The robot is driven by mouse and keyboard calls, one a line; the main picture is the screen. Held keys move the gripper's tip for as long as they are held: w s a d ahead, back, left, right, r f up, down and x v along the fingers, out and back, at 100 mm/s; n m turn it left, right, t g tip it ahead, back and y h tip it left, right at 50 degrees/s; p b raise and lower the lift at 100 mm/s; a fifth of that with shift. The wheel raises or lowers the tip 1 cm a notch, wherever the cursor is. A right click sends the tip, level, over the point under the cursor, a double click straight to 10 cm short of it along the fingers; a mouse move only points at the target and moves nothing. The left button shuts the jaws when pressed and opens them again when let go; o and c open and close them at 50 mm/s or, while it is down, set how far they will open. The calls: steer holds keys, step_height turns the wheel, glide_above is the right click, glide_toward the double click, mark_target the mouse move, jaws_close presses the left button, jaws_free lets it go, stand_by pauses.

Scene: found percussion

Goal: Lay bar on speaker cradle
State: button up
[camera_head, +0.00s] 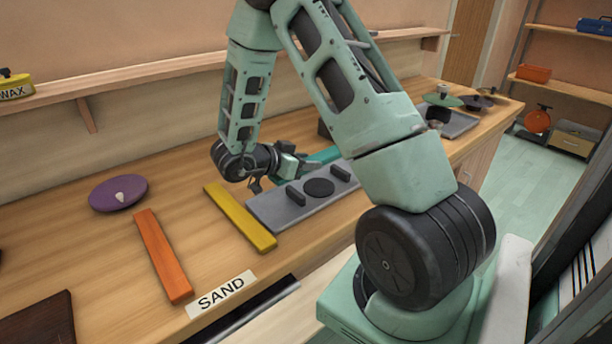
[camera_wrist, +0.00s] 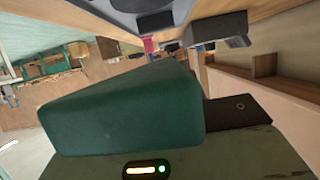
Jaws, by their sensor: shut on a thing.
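A teal bar (camera_head: 324,156) is held in my gripper (camera_head: 297,163), which is shut on it. The bar is above the bench, at the back side of the speaker cradle; my arm hides its right end. It fills much of the wrist view (camera_wrist: 125,112). The speaker cradle (camera_head: 276,213) is a grey plate with a round black speaker (camera_head: 319,187) between two black blocks (camera_head: 296,196) (camera_head: 341,173). The top of the cradle is clear. I cannot tell the exact height of the bar.
A yellow bar (camera_head: 240,217) lies just left of the cradle, and an orange bar (camera_head: 162,256) farther left. A purple disc (camera_head: 118,193) lies behind them. A SAND label (camera_head: 221,294) is at the front edge. A grey tray (camera_head: 459,124) stands at the right end.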

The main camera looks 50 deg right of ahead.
steer(key=shift+f, duration=2.3)
steer(key=shift+f, duration=0.35)
steer(key=shift+f, duration=0.2)
steer(key=o, duration=1.1)
steer(key=shift+o, duration=0.2)
